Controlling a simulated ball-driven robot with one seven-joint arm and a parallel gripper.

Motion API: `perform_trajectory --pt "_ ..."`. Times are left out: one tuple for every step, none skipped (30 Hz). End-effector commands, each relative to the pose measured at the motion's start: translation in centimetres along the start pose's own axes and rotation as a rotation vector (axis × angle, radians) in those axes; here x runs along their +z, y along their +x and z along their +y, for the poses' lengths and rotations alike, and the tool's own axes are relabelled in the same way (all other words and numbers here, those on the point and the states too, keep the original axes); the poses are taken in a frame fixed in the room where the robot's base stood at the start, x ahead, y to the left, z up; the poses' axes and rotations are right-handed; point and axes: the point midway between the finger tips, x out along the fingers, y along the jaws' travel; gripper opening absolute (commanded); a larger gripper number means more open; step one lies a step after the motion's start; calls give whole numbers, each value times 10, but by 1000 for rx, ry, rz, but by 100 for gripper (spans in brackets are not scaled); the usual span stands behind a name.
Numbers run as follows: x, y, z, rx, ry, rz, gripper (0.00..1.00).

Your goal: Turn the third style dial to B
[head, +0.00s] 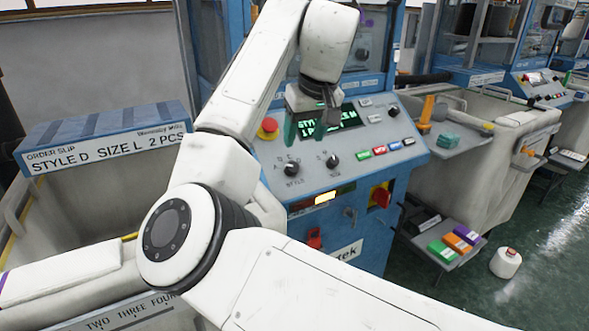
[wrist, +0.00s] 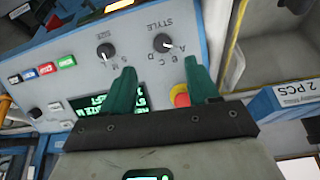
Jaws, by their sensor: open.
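The style dial (head: 291,169) is a black round knob on the grey sloping panel (head: 400,128) of the blue machine, lettered around its edge and labelled STYLE. In the wrist view the style dial (wrist: 162,42) lies just beyond the space between my fingertips, with letters A to D beside it. Its exact pointer setting is too small to tell. My gripper (head: 312,124) has teal fingers, spread apart and empty, above the panel's upper left, up-picture of the dial. In the wrist view my gripper (wrist: 163,75) touches no dial. Which machine is third cannot be told.
A size dial (head: 332,160) sits right of the style dial. A red emergency button (head: 267,128), green-lit display (head: 345,118), coloured buttons (head: 394,146) and red switch (head: 381,195) are nearby. An order slip (head: 105,148) reads STYLE D SIZE L 2 PCS.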

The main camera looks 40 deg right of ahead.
Motion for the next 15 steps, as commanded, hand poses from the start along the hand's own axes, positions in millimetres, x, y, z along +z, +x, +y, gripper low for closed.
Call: perform_trajectory --pt "-1 -2 -2 -10 -3 -1 60" --pt "-1 -2 -3 -13 -4 -2 60" --pt "-2 -2 -3 -15 -5 -3 60" --pt "-2 0 -3 -17 -6 -4 60" --pt "-2 2 -4 -17 -6 -5 60" --pt "-1 5 -4 -17 -6 -6 60" --pt "-1 9 -4 -16 -7 -6 60" --pt "-1 13 -4 -16 -7 -5 60" --pt "-1 20 -4 -16 -7 -6 60" --pt "-1 25 -4 -17 -7 -6 60" --pt "-1 30 -4 -16 -7 -5 60" --pt "-1 38 -4 -17 -6 -6 60" --pt "-1 44 -4 -16 -6 -5 60" --pt "-1 49 -4 -16 -6 -5 60" --pt "-1 56 -4 -16 -5 -5 60"
